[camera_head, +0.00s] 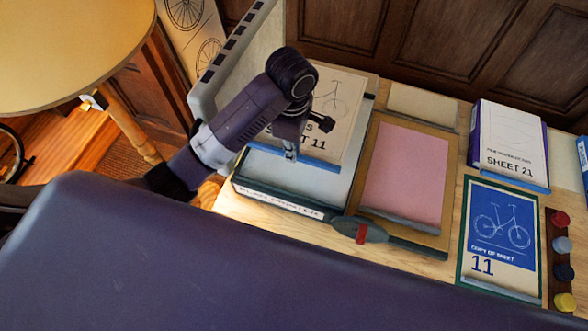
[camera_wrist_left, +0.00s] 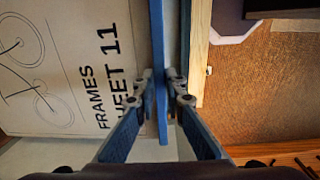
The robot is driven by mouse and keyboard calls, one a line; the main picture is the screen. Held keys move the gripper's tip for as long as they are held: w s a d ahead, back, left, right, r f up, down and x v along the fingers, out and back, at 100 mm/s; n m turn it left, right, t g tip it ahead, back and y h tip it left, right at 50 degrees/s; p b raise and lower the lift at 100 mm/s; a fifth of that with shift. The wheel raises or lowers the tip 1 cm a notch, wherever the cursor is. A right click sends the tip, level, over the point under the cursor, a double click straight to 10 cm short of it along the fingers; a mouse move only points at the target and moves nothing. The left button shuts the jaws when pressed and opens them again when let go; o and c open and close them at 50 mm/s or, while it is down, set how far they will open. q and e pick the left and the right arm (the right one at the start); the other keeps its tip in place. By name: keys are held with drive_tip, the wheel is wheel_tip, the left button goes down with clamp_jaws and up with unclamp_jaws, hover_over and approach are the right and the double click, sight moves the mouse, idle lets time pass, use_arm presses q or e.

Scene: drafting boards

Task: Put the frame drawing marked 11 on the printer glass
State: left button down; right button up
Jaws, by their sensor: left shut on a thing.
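The frame drawing marked 11 (camera_head: 343,110) is a pale sheet with a bicycle sketch and a blue strip along its near edge. It also shows in the left wrist view (camera_wrist_left: 62,85), lettered FRAMES SHEET 11. My left gripper (camera_head: 290,152) is shut on the blue strip (camera_wrist_left: 160,60); both fingers press it in the left wrist view. The drawing is over the back part of the printer, whose pale glass (camera_head: 300,182) shows in front of the strip. I cannot tell whether the sheet touches the glass. My right gripper is not in view.
Right of the printer lies a pink sheet (camera_head: 405,170) in a wooden frame. Farther right are a SHEET 21 stack (camera_head: 510,140), a blue copy marked 11 (camera_head: 500,235) and several coloured knobs (camera_head: 562,271). A grey slotted bar (camera_head: 222,65) rises behind my arm. A round table (camera_head: 70,50) stands left.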

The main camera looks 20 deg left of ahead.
use_arm(q)
drive_tip(key=b, duration=0.1)
approach(293, 180)
drive_tip(key=shift+w+f, duration=0.15)
drive_tip(key=shift+f, duration=0.4)
wheel_tip(293, 180, down, 5)
drive_tip(key=shift+r+p, duration=0.15)
drive_tip(key=shift+p, duration=0.5)
drive_tip(key=shift+f, duration=0.25)
drive_tip(key=c, duration=2)
unclamp_jaws()
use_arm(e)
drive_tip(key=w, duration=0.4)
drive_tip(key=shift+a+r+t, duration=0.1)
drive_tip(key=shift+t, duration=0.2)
use_arm(q)
drive_tip(key=shift+r, duration=0.15)
